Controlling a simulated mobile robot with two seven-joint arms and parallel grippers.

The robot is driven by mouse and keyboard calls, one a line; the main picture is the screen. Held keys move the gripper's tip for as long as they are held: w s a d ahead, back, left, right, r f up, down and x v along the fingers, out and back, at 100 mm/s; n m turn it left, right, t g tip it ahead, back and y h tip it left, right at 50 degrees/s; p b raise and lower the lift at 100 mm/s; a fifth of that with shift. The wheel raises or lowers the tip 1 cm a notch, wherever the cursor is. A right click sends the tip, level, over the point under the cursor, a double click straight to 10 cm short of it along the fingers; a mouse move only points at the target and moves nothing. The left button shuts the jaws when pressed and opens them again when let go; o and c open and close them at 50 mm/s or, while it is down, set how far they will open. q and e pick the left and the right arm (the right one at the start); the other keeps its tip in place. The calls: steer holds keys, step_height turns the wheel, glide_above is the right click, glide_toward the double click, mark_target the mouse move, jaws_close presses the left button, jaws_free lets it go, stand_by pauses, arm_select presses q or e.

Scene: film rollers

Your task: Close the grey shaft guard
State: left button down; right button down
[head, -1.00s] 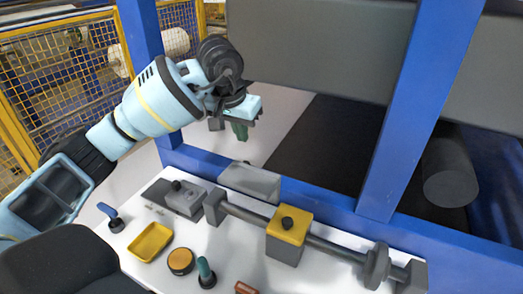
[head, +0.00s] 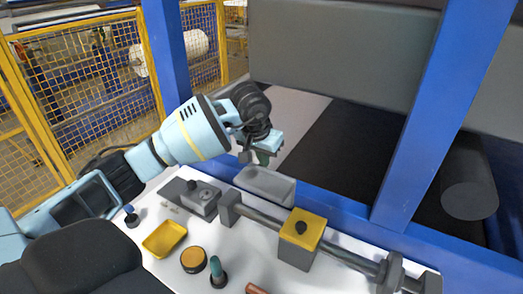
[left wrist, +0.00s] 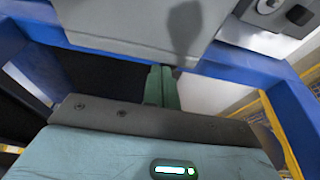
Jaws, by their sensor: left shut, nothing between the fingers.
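The grey shaft guard (head: 265,186) is a shallow grey cover behind the left part of the grey shaft (head: 262,225). It appears swung back, away from the shaft, so the shaft is uncovered. My left gripper (head: 262,158) is just behind the guard's far edge, fingers pointing down. Its green fingers are shut with nothing between them. In the left wrist view the fingers (left wrist: 161,88) reach toward the edge of the grey guard (left wrist: 140,25), and a dark shadow falls on it. I cannot tell whether they touch. My right gripper is not in view.
A grey latch block (head: 201,197), yellow tray (head: 165,239), yellow button (head: 193,259) and green-handled knob (head: 216,270) are on the white table. Blue frame posts (head: 420,110) stand behind.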

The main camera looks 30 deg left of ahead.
arm_select(q)
steer(key=shift+f, duration=0.1)
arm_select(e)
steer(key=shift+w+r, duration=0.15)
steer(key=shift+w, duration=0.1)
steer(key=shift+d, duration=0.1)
